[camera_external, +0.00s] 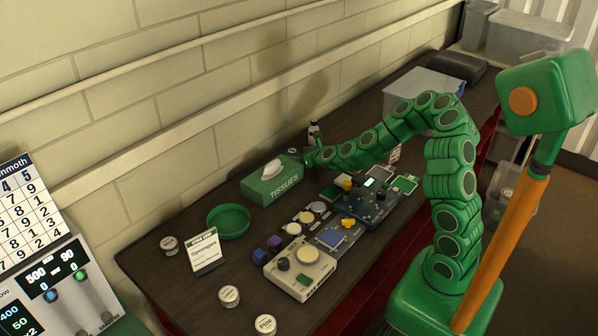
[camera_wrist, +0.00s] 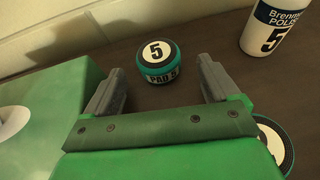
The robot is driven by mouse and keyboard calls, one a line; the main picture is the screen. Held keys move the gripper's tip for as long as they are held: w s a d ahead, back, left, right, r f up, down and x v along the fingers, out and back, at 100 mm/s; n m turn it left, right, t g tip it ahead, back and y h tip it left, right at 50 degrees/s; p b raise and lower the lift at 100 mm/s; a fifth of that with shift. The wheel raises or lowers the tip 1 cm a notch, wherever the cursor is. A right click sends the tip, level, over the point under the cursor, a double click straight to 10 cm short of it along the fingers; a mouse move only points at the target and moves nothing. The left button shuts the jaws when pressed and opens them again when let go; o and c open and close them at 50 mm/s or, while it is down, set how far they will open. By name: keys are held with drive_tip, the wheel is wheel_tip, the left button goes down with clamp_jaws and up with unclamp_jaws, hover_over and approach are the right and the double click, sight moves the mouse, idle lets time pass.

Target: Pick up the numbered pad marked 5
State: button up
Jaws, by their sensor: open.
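The pad marked 5 (camera_wrist: 159,62) is a small round dark tin with a teal band, a white lid and a black 5. It stands on the dark bench in the upper middle of the wrist view. My gripper (camera_wrist: 160,74) is open, with one grey finger on either side of the near space before the pad. The pad looks apart from both fingers, and nothing is held. In the external view my gripper (camera_external: 308,160) is low at the back of the bench, beside the tissue box, and its fingers are hard to make out there.
The green tissue box (camera_external: 272,181) is close on my gripper's left. A white bottle marked 5 (camera_wrist: 277,27) stands to the pad's right. Another round teal-rimmed item (camera_wrist: 284,147) is partly hidden by my gripper. The wall (camera_wrist: 50,38) is behind. Control boxes (camera_external: 300,264) crowd the bench front.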

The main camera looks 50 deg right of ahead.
drive_tip(key=shift+x, duration=1.45)
drive_tip(key=c, duration=1.1)
